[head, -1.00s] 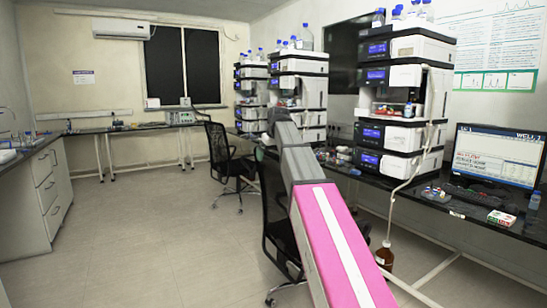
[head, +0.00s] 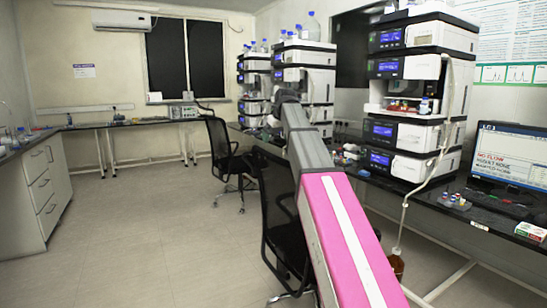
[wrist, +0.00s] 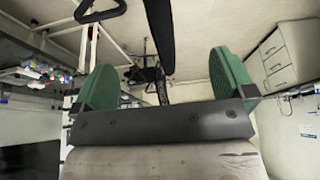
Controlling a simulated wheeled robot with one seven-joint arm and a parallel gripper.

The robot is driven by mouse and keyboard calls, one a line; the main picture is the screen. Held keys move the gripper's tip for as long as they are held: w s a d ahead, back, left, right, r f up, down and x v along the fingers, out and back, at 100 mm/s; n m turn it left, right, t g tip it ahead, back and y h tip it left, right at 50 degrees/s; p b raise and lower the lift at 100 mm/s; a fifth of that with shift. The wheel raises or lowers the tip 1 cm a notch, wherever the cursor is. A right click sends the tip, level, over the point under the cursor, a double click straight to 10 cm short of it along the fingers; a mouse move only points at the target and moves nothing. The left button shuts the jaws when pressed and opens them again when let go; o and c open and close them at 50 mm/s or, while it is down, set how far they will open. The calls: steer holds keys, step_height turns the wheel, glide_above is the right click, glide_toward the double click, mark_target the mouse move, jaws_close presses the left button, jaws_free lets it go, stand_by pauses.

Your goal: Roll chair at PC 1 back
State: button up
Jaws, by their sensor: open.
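A black mesh office chair (head: 272,205) stands nearest me, beside the right-hand bench; my arm covers its right part. A second black chair (head: 221,145) stands farther back along the same bench. A PC monitor (head: 508,157) with lines of text on its screen stands on the bench at the right. In the wrist view my gripper (wrist: 168,82) is open, with its two green fingers wide apart and nothing between them. A dark chair frame (wrist: 160,35) shows beyond the fingers there; I cannot tell whether it touches them. In the head view the fingers are hidden behind my arm.
The right bench (head: 475,220) carries stacked instruments (head: 420,95) and small bottles. A brown bottle (head: 396,264) stands below it. A white drawer cabinet (head: 45,190) lines the left. The floor (head: 150,230) between is clear.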

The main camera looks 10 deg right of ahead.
mark_target(273, 154)
steer(key=x, duration=1.1)
steer(key=shift+w+f, duration=0.15)
steer(key=shift+f, duration=0.25)
